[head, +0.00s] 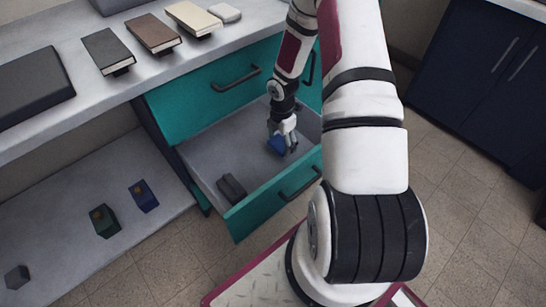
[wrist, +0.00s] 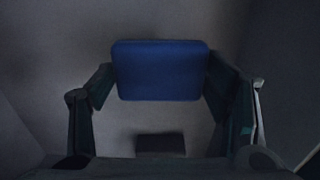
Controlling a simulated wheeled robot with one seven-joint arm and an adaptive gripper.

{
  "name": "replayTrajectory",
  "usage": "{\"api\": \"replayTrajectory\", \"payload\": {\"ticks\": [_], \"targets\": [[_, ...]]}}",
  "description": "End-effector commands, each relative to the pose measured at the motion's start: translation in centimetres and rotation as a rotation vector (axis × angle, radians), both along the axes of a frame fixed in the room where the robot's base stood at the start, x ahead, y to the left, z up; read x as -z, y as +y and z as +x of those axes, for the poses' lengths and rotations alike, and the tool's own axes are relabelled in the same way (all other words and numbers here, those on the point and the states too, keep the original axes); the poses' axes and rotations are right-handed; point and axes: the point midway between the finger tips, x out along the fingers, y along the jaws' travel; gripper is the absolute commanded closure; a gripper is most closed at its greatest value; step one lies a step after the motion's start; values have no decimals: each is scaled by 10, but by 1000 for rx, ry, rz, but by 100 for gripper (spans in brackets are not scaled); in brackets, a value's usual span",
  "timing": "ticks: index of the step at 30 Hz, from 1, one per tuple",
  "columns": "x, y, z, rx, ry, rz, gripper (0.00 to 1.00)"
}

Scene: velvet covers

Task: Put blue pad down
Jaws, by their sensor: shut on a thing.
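The blue pad (head: 277,144) is in the open teal drawer (head: 207,158), between the fingers of my gripper (head: 282,146). In the wrist view the blue pad (wrist: 160,70) is a rounded rectangle, with a finger of my gripper (wrist: 159,85) against each short side. The grey drawer floor lies below it. I cannot tell whether the pad touches the floor.
A dark block (head: 231,187) lies in the drawer near its front left; it also shows in the wrist view (wrist: 160,144). The counter holds several books (head: 108,50) and a dark flat slab (head: 30,88). A lower shelf (head: 75,235) holds a green box (head: 104,221) and a blue box (head: 144,196).

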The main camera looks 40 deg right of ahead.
Motion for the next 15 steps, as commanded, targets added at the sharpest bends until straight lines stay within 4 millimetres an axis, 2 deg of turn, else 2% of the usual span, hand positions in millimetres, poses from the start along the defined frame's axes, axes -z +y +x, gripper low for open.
{"api": "replayTrajectory", "payload": {"ticks": [1, 3, 8, 15], "targets": [[14, 1, 0, -1, 2, 1, 49], [25, 0, 0, -1, 2, 1, 49], [39, 0, 0, -1, 0, 0, 49], [69, 0, 0, 0, 1, 1, 49]]}}
